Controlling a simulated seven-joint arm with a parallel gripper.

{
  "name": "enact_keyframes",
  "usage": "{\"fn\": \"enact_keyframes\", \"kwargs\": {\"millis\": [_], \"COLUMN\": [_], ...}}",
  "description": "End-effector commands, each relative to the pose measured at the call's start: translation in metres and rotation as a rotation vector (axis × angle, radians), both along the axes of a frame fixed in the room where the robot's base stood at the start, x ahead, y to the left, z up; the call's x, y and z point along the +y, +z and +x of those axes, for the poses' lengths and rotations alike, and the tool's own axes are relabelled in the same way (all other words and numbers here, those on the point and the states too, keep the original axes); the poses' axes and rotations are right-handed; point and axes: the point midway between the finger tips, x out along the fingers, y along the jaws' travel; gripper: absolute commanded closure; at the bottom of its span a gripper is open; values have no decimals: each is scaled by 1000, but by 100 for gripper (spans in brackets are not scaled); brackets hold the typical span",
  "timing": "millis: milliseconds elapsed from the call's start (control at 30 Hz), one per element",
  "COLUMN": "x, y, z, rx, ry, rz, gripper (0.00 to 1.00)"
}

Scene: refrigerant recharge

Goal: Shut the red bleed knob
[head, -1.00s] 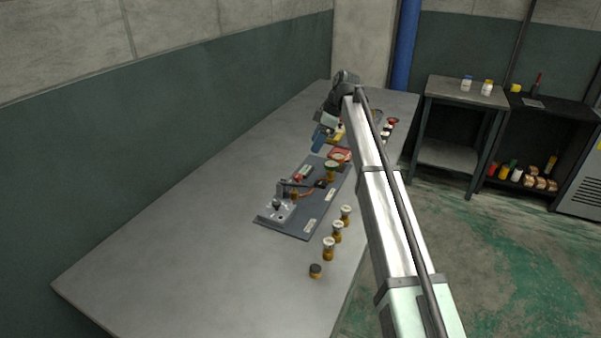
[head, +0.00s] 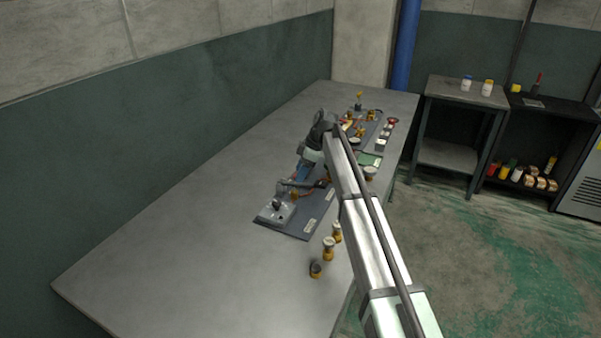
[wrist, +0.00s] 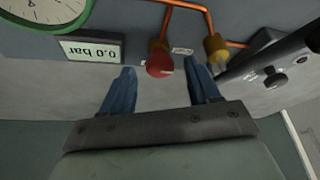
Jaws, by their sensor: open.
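The red bleed knob (wrist: 159,62) is in the upper middle of the wrist view, on a brass fitting with copper pipe. My gripper (wrist: 160,82) is open, its two blue fingers apart, one on each side of the knob as seen from the wrist. I cannot tell whether the fingers are level with the knob or short of it; no contact shows. In the head view my gripper (head: 302,172) is low over the dark panel (head: 318,212), and my arm hides the knob there.
In the wrist view a round gauge (wrist: 40,8) and a display reading 0.0 bar (wrist: 92,50) sit left of the knob. A brass fitting (wrist: 216,48) and a dark lever (wrist: 290,55) are at right. Brass-based jars (head: 329,246) stand along the bench's right side; its left side is clear.

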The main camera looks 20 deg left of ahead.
Motion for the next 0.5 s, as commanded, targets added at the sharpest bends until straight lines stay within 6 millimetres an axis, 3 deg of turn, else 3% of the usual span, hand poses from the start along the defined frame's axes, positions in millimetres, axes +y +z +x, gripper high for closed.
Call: {"fn": "enact_keyframes", "kwargs": {"millis": [400,500], "x": [3,3], "y": [-7,-7], "z": [-1,-1], "rx": [0,0], "ry": [0,0], "rz": [0,0], "gripper": [39,47]}}
